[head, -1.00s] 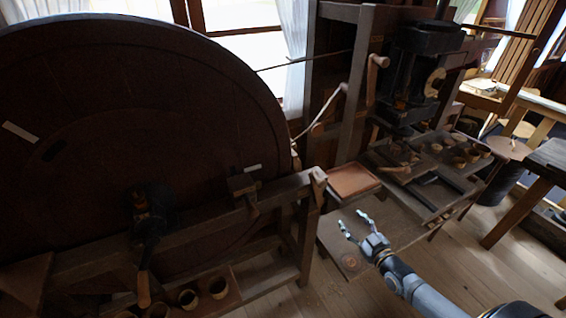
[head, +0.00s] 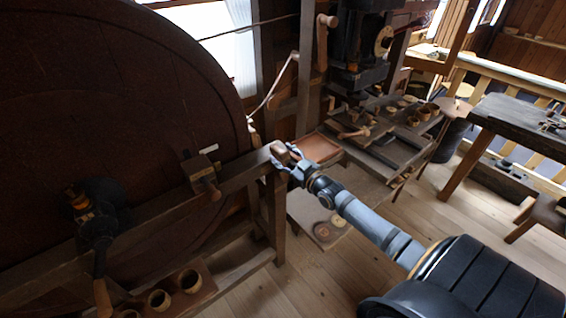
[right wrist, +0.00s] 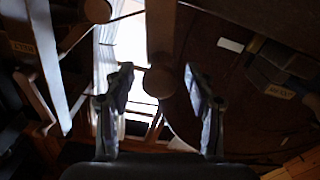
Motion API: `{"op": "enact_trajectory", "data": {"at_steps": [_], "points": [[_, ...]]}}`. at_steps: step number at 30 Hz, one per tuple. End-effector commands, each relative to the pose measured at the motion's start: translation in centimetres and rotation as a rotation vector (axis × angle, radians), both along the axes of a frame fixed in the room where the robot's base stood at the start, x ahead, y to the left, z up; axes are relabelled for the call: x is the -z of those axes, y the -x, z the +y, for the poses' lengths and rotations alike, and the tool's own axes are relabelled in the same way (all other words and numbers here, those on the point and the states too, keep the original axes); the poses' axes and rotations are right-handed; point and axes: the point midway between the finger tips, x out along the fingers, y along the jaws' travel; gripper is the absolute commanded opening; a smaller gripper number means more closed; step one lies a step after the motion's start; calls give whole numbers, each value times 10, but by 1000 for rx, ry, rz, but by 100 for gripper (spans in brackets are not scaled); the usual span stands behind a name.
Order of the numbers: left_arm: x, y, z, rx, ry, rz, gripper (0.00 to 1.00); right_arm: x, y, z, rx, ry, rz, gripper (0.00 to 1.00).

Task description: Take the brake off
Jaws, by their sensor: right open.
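A large dark wheel (head: 110,110) fills the left of the head view. A wooden frame rail (head: 150,212) crosses its lower part. My right gripper (head: 286,158) is open at the rail's right end, around or just behind a wooden knob-like piece (head: 282,151). In the right wrist view a round wooden knob (right wrist: 158,82) shows between the open fingers, below a wooden bar (right wrist: 161,30). I cannot tell whether the fingers touch it. A block with a wooden handle (head: 204,177) sits on the rail against the wheel. I cannot tell which part is the brake. My left gripper is out of view.
A black fitting with a wooden handle (head: 98,225) is at the lower left. Several wooden cups (head: 190,281) stand in a low rack below. A reddish tray (head: 318,147) and a bench (head: 390,160) with small parts lie behind my gripper.

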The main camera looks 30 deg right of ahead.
Motion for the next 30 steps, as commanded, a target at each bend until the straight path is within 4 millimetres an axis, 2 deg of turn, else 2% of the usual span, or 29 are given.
{"op": "enact_trajectory", "data": {"at_steps": [9, 11, 21, 22, 30], "points": [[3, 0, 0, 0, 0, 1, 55, -1, -3, 0, 0, 0, 0, 55], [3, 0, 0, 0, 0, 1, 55, -1, -3, 0, 0, 0, 0, 49], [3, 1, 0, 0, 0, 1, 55, -1, -3, 0, 0, 0, 0, 2], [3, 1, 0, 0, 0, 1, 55, -1, -3, 0, 0, 0, 0, 0], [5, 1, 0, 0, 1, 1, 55, 0, -4, 0, 0, -1, 0, 0]]}}
